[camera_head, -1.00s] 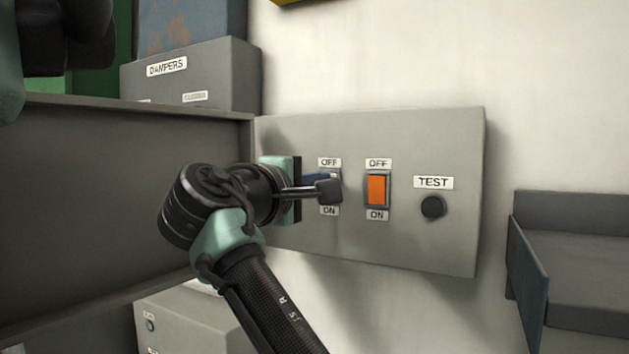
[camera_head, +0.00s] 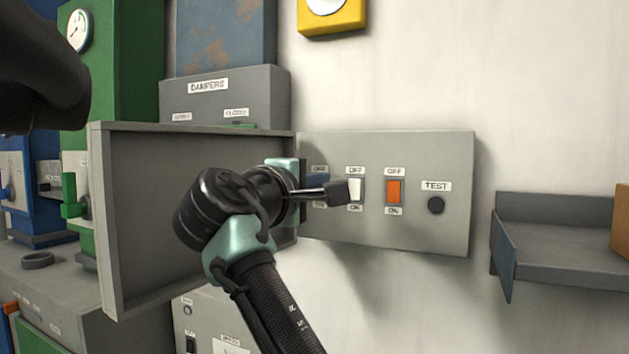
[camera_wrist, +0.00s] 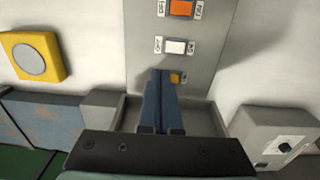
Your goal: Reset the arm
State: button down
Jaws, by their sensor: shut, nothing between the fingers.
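My gripper (camera_head: 318,179) is in front of the left part of a grey switch panel (camera_head: 455,160). Its blue fingers (camera_wrist: 161,76) are shut together with nothing between them in the wrist view. An orange switch (camera_head: 393,191) and a white switch (camera_head: 356,189) show on the panel, each between OFF and ON labels. A small yellow switch (camera_wrist: 176,78) is right beside the fingertips in the wrist view; my gripper hides it in the head view. I cannot tell whether the fingers touch the panel. A dark round TEST button (camera_head: 436,205) is at the right.
An open grey door (camera_head: 150,220) stands out at the panel's left, close to my wrist. A DAMPERS box (camera_head: 270,95) is above it. A grey shelf (camera_head: 560,245) is at the right, and a yellow wall box (camera_head: 350,18) is above. The wall between is bare.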

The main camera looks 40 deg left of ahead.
jog(key=s+d+m+t+h+b, duration=0.1)
jog(key=s+d+m, duration=0.4)
jog(key=d, duration=0.6)
jog(key=s+d+m+t+h+b, duration=0.1)
jog(key=s+d+m+t+b, duration=0.2)
jog(key=s+d+m+t, duration=0.2)
jog(key=s+d+m+t+h+b, duration=0.2)
jog(key=s+d+m, duration=0.5)
jog(key=d, duration=1.1)
jog(key=m+t, duration=0.1)
jog(key=m, duration=0.2)
jog(key=shift+d+f+m+t, duration=0.2)
jog(key=shift+m+t, duration=0.1)
jog(key=shift+t, duration=0.1)
